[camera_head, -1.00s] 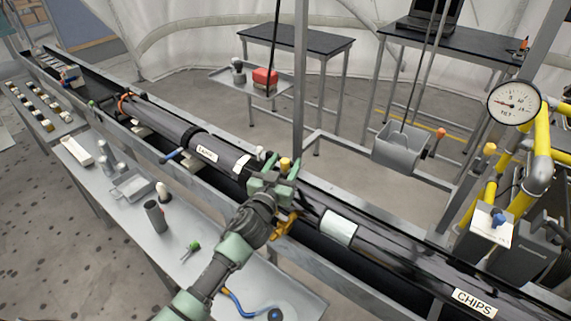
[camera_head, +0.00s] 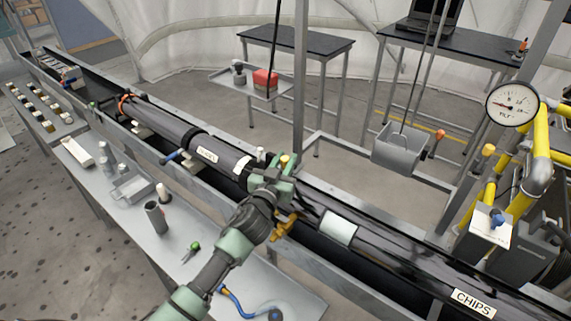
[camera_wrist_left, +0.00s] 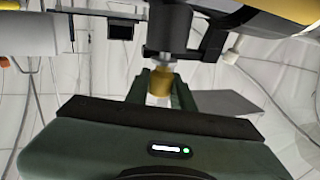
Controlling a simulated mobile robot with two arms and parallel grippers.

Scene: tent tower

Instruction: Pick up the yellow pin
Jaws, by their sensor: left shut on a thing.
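The yellow pin (camera_head: 284,160) shows at the fingers of my left gripper (camera_head: 281,170), above the long dark tube. In the left wrist view the pin's yellow part (camera_wrist_left: 161,82) sits between the green fingers of the left gripper (camera_wrist_left: 160,92), with a metal shank and a dark bracket beyond it. The left gripper is shut on the pin. The pin's other end is partly hidden by the fingers, and I cannot tell whether it is still seated. My right gripper is not in view.
The long dark tube (camera_head: 385,245) lies in a metal trough, with a "CHIPS" label (camera_head: 473,303) at right. An orange-yellow bracket (camera_head: 285,226) is just below the gripper. A side table (camera_head: 190,268) holds a grey cylinder (camera_head: 155,217). A gauge (camera_head: 512,104) and yellow pipes stand at right.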

